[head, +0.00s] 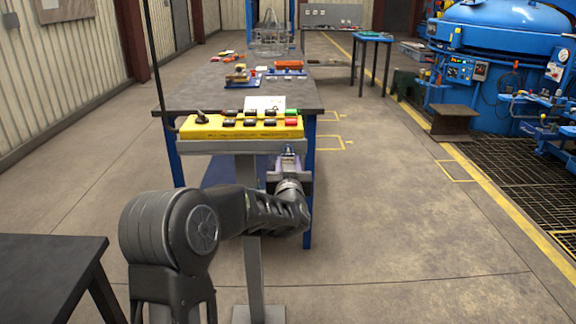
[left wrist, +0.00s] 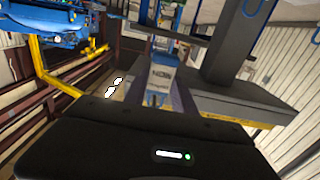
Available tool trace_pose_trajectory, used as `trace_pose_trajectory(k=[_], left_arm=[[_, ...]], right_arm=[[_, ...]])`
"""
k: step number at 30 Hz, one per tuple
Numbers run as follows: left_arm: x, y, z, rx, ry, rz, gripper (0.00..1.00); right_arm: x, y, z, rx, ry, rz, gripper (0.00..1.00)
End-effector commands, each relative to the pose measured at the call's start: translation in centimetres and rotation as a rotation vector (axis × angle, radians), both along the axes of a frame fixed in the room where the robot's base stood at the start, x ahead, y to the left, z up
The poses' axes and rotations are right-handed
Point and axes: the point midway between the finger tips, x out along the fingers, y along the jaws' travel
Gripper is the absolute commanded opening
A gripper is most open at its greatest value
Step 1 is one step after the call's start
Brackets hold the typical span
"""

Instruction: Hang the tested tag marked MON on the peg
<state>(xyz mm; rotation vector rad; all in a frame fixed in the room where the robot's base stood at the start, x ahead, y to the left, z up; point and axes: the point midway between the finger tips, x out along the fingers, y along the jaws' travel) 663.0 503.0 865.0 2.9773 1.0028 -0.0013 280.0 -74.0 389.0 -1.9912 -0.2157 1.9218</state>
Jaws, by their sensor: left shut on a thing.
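I cannot make out the peg in either view. My right gripper is not in view.
The yellow button box (head: 240,126) stands on a grey post (head: 250,230) close to my left forearm. The workbench (head: 190,92) behind bears several small items. A dark table (head: 45,262) is at lower left. Open floor (head: 390,220) lies to the right.

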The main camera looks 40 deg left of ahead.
Motion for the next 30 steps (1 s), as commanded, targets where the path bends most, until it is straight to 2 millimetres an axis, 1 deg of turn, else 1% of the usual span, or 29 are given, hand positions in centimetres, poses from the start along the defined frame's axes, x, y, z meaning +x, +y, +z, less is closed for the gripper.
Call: trace_pose_trajectory(k=[9,10,18,19,26,30], left_arm=[[-0.01,-0.01,0.02,0.000,0.000,0.000,0.00],[-0.01,0.00,0.03,0.000,0.000,0.000,0.33],[-0.01,0.00,0.02,0.000,0.000,0.000,0.55],[-0.01,0.00,0.02,0.000,0.000,0.000,0.57],[-0.03,-0.02,0.01,0.000,0.000,0.000,0.57],[-0.49,-0.42,0.06,-0.001,-0.001,-0.001,0.57]], right_arm=[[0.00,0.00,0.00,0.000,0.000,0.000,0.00],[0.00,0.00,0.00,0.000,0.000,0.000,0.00],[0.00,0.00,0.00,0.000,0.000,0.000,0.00],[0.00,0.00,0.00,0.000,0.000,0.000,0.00],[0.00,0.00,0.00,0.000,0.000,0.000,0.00],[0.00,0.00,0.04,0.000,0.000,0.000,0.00]])
